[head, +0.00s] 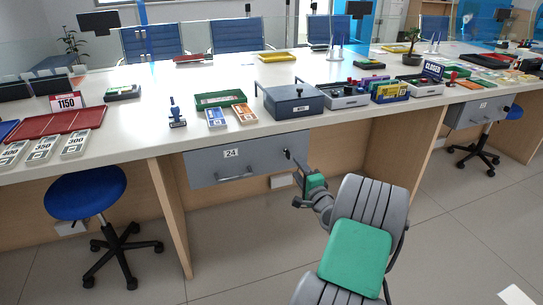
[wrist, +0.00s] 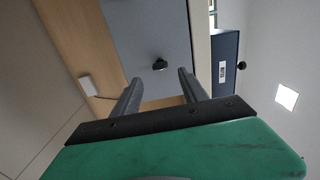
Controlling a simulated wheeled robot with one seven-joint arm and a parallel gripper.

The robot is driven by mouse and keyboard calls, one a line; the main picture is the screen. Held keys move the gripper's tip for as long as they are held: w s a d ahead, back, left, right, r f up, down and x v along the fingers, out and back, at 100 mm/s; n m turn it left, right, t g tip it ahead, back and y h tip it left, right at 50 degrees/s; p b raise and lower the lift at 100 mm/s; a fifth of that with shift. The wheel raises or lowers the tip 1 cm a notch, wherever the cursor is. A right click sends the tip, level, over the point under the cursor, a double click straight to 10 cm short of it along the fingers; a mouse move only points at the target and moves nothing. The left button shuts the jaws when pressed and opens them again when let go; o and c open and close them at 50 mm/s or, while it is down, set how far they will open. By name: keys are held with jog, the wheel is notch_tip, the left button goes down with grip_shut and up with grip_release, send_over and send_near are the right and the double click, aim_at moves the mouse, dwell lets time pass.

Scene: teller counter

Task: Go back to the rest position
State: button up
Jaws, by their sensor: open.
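My gripper (head: 295,181) is open in front of the grey drawer marked 24 (head: 222,167), near its right end. In the wrist view its two grey fingers (wrist: 160,76) are spread, with nothing held between them. A small dark lock or knob (wrist: 160,63) on the drawer face appears between and beyond the fingertips. It also shows in the head view (head: 287,153), just above the gripper. The drawer looks shut. Whether a finger touches the drawer face cannot be told.
The counter (head: 150,107) above holds a blue-grey cash box (head: 291,102), a green tray (head: 220,99), a stamp (head: 176,114) and a red tray (head: 60,123). A blue stool (head: 85,192) stands at the left. The floor between the stool and my arm is clear.

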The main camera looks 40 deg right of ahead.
jog(key=w+a+r+n+g+y+p, duration=0.1)
jog(key=a+r+n+g+y+p, duration=0.1)
jog(key=a+r+n+p, duration=0.55)
jog(key=w+a+r+n+g+y+p, duration=0.1)
jog(key=a+r+n+g+y+p, duration=0.2)
jog(key=a, duration=0.8)
jog(key=w+a+r+n+g+y+p, duration=0.25)
jog(key=a+r+p, duration=0.35)
jog(key=a, duration=0.3)
jog(key=s+a+r+n+g+h+p, duration=0.1)
jog(key=s+a+r+n+g+p, duration=0.2)
jog(key=s+a+r+p, duration=0.3)
jog(key=s+a+r+n+g+h+p, duration=0.1)
jog(key=s+a+r+n+g+p, duration=0.2)
jog(key=s, duration=1.4)
jog(key=a+r+n+p, duration=0.2)
jog(key=a+r+p, duration=0.1)
jog(key=r+p, duration=0.1)
jog(key=shift+r+g+p, duration=0.35)
jog(key=shift+r+p, duration=0.05)
jog(key=shift+p, duration=0.05)
jog(key=shift+h, duration=0.25)
